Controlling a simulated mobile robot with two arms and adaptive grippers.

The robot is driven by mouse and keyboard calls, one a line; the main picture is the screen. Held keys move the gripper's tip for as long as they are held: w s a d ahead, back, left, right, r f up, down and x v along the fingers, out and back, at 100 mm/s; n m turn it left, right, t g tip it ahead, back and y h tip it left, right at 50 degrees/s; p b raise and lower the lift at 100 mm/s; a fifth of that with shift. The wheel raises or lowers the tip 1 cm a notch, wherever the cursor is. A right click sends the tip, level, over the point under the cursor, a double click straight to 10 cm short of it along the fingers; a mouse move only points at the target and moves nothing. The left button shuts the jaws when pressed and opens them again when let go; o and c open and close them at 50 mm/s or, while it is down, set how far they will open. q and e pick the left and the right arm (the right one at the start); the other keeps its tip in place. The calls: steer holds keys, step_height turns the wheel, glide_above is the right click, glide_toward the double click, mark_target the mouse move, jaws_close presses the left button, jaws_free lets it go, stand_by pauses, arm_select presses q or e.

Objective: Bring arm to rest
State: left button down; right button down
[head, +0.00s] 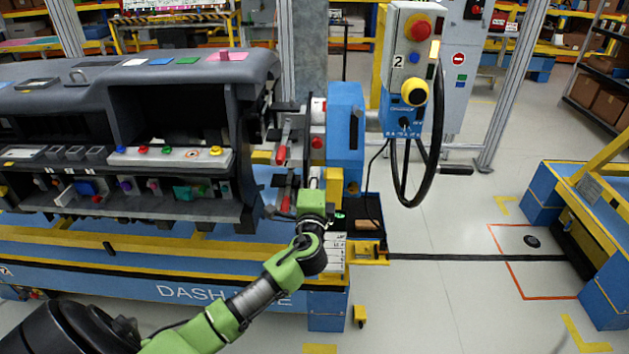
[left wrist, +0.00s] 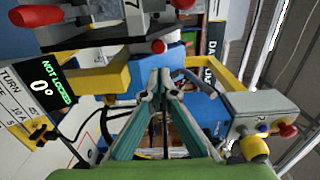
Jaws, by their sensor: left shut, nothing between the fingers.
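My left arm reaches in from the lower left, and its gripper (head: 314,178) is beside the right end of the dashboard module (head: 170,80), near the rotating fixture. In the left wrist view the two fingers of the gripper (left wrist: 160,80) meet at their tips, with nothing between them. A blue housing (head: 345,130) stands just behind it. Red-handled clamps (head: 283,152) are close to its left. In the left wrist view a display (left wrist: 45,90) reads "NOT LOCKED" and 0°. My right gripper is not in view.
A control box (head: 411,50) with a red button and a black handwheel (head: 432,165) stand right of the fixture. The blue and yellow base (head: 130,270) runs below the dashboard. Grey floor (head: 450,290) is open at right, up to a blue and yellow stand (head: 560,205).

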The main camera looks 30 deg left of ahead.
arm_select(q)
steer(key=shift+s+d, duration=0.2)
steer(key=shift+s, duration=0.3)
steer(key=shift+f, duration=0.2)
